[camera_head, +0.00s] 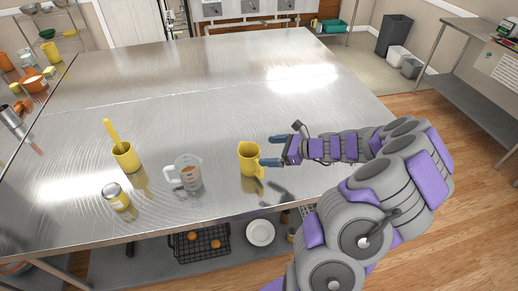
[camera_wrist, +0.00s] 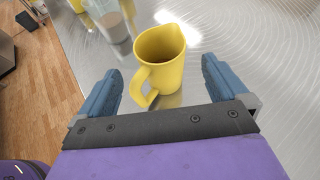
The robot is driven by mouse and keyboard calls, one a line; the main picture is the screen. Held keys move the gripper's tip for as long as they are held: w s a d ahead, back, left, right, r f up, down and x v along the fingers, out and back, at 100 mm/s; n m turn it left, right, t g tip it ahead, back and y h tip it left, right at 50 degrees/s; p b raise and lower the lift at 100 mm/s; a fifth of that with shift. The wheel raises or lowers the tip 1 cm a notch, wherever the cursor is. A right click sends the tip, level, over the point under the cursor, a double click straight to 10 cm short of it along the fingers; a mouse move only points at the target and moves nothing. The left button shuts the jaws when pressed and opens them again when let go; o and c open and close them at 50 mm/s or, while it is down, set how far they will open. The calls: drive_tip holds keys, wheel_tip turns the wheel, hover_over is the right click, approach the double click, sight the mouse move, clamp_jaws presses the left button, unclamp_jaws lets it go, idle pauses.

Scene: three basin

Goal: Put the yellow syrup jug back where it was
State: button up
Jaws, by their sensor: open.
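The yellow syrup jug (camera_head: 249,159) stands upright on the steel table near its front edge, its handle toward my gripper. In the wrist view the jug (camera_wrist: 161,57) shows just beyond the fingers, with some dark content inside. My gripper (camera_head: 271,151) is open at the jug's right side. In the wrist view its two blue fingers (camera_wrist: 160,85) are spread wide, with the handle between them. The fingers do not close on the jug, and I cannot tell whether either touches it.
A clear measuring cup (camera_head: 187,172) stands left of the jug. Farther left are a yellow container with a yellow utensil (camera_head: 126,156) and a small can (camera_head: 116,196). The back of the steel table (camera_head: 200,70) is clear. A lower shelf holds a wire basket (camera_head: 202,245) and a white plate (camera_head: 260,233).

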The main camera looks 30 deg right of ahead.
drive_tip(key=s+a+r+n+g, duration=0.35)
drive_tip(key=a+n, duration=0.25)
drive_tip(key=a, duration=0.2)
drive_tip(key=s+a+r+n+g, duration=0.3)
drive_tip(key=s+a+r+n, duration=0.15)
drive_tip(key=a, duration=0.35)
drive_tip(key=s+a+r+n+g, duration=0.35)
drive_tip(key=s+a+n, duration=0.2)
drive_tip(key=a, duration=0.25)
drive_tip(key=s+d+r+n+g+h, duration=0.1)
drive_tip(key=s+n+h, duration=0.7)
drive_tip(key=s, duration=1.2)
drive_tip(key=d+n+g, duration=0.1)
drive_tip(key=n, duration=0.2)
